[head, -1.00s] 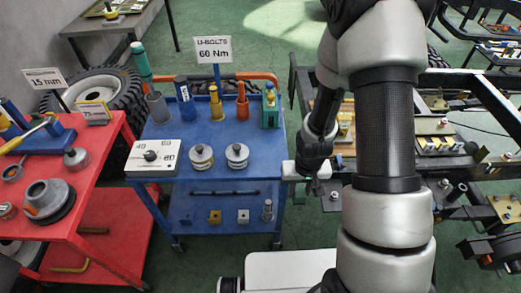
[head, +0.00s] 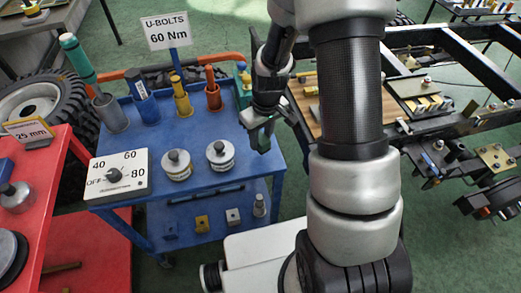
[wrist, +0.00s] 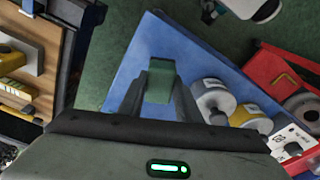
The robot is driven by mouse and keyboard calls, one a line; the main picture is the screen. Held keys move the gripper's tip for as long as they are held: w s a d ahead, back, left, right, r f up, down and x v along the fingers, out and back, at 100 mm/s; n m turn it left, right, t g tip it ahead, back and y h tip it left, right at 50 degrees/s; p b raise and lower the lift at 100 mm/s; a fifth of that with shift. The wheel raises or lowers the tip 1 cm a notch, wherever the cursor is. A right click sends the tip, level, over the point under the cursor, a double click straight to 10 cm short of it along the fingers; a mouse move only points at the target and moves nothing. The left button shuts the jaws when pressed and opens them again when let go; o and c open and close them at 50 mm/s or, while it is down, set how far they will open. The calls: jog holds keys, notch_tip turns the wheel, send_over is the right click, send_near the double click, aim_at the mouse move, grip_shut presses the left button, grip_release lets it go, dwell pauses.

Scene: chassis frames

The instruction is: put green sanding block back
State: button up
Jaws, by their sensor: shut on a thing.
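The green sanding block (wrist: 161,72) is between my gripper's fingers (wrist: 158,98) in the wrist view. In the head view, my gripper (head: 259,128) points down over the right side of the blue cart (head: 205,140), and the dark green block (head: 265,142) shows at its fingertips. My gripper is shut on the block and appears to hold it above the cart top. A green holder (head: 243,88) stands at the cart's back right corner, partly hidden by my arm.
The cart carries a white dial box (head: 118,175), two round canisters (head: 176,165) (head: 220,156) and several upright tools in cups at the back. A sign (head: 168,31) reads "U-BOLTS 60 Nm". A red cart (head: 45,170) stands left, a black frame (head: 440,100) right.

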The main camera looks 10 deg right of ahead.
aim_at(261, 148)
jog(key=shift+f, duration=2.25)
jog(key=shift+f+b, duration=0.25)
jog(key=shift+b, duration=0.2)
jog(key=o, duration=1.1)
jog(key=shift+r, duration=0.1)
